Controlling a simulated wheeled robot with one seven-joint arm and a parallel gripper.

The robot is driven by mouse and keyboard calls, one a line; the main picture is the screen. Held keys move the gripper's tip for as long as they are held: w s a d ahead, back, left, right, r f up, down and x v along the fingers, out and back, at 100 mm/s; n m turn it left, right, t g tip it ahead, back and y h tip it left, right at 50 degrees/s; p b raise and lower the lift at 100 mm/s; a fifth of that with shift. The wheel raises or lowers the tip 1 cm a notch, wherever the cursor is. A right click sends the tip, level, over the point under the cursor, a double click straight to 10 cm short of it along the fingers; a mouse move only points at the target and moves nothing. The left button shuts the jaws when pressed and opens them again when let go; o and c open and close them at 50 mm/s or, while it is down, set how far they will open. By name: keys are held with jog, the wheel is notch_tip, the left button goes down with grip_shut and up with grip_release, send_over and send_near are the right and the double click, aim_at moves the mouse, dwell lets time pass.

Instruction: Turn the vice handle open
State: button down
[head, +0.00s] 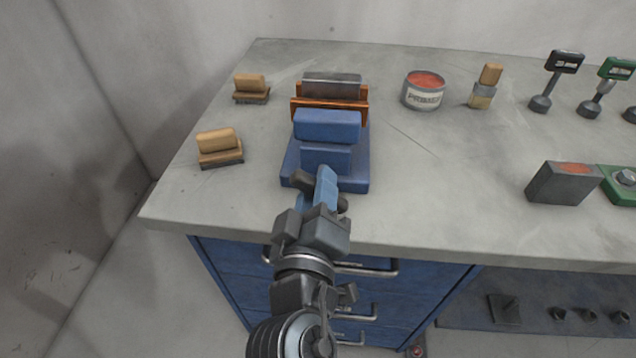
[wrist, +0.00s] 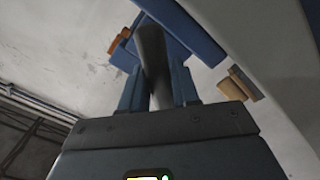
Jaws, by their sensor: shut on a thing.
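The blue vice (head: 328,126) stands near the front left of the grey bench, with its blue base under it. A metal plate (head: 332,85) and orange parts (head: 300,111) sit at its back. The dark vice handle (head: 302,182) shows on both sides of my gripper at the front of the vice. My gripper (head: 326,183) reaches it from the front edge. In the wrist view, the grey handle bar (wrist: 151,50) runs between the two blue fingers of my gripper (wrist: 158,86), which are shut on it. The middle of the handle is hidden by the fingers in the head view.
Two wooden brushes (head: 250,88) (head: 218,145) lie left of the vice. A primer tin (head: 424,90) and a wooden-handled brush (head: 485,87) stand to the right. Grey and green blocks (head: 563,183) lie further right. Drawer handles (head: 365,268) jut out below the bench edge.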

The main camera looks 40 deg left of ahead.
jog(key=n+p, duration=0.1)
jog(key=n, duration=0.3)
jog(key=shift+s+f+n+p, duration=0.1)
jog(key=shift+n+p, duration=0.2)
jog(key=shift+p, duration=0.1)
jog(key=shift+f+n+p, duration=0.15)
jog(key=shift+n+p, duration=0.55)
jog(key=shift+n, duration=0.9)
jog(key=shift+a+n, duration=0.1)
jog(key=shift+n, duration=0.2)
jog(key=c, duration=0.9)
grip_release()
jog(key=shift+b+v, duration=0.55)
jog(key=shift+v, duration=3.4)
